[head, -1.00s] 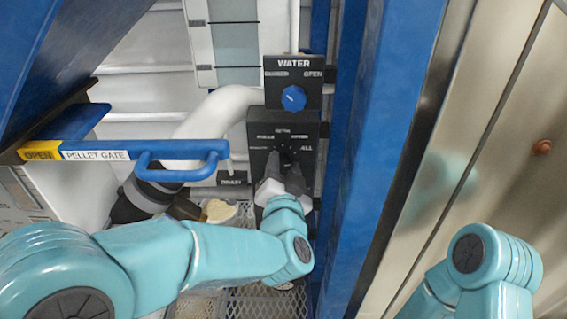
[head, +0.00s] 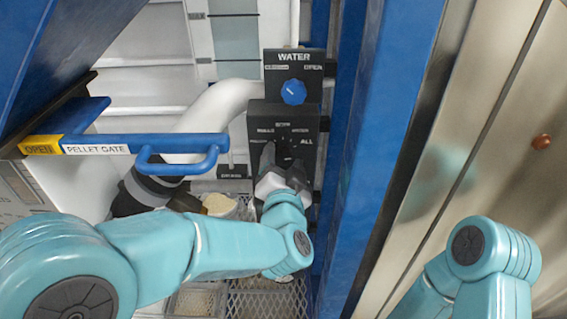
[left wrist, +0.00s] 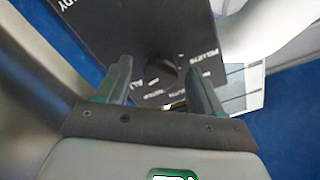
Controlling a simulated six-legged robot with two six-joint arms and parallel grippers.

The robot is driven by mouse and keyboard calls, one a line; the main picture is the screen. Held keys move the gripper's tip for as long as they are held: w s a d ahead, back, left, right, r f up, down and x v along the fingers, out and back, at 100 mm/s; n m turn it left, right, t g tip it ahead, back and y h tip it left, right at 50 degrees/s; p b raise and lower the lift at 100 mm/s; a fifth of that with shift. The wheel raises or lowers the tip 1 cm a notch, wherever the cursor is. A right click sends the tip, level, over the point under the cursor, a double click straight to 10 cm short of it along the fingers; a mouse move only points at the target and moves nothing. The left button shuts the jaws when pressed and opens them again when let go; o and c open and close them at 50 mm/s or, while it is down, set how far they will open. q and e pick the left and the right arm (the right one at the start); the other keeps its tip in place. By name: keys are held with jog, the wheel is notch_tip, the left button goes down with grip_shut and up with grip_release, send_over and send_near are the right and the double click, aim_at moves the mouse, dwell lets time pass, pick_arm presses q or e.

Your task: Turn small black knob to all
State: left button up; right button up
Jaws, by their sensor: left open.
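The small black knob (left wrist: 163,73) is on a black selector panel (head: 257,122) with white labels around it, one reading ALL at its right in the head view. The left wrist view shows the knob ahead, between the fingertips of my left gripper (left wrist: 158,64). The gripper is open, with a finger on each side of the knob and gaps visible. In the head view my left gripper (head: 283,160) covers most of the knob, so its pointer setting cannot be read. My right gripper is out of the picture; only part of that arm shows.
A blue WATER knob (head: 293,92) sits just above the selector panel. A blue pellet gate handle (head: 190,146) marked OPEN lies to the left. A blue upright post (head: 385,150) stands close on the right. A wire mesh (head: 262,300) is below.

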pick_arm(q)
jog(key=s+b, duration=0.4)
jog(key=s, duration=1.2)
jog(key=shift+s, duration=0.2)
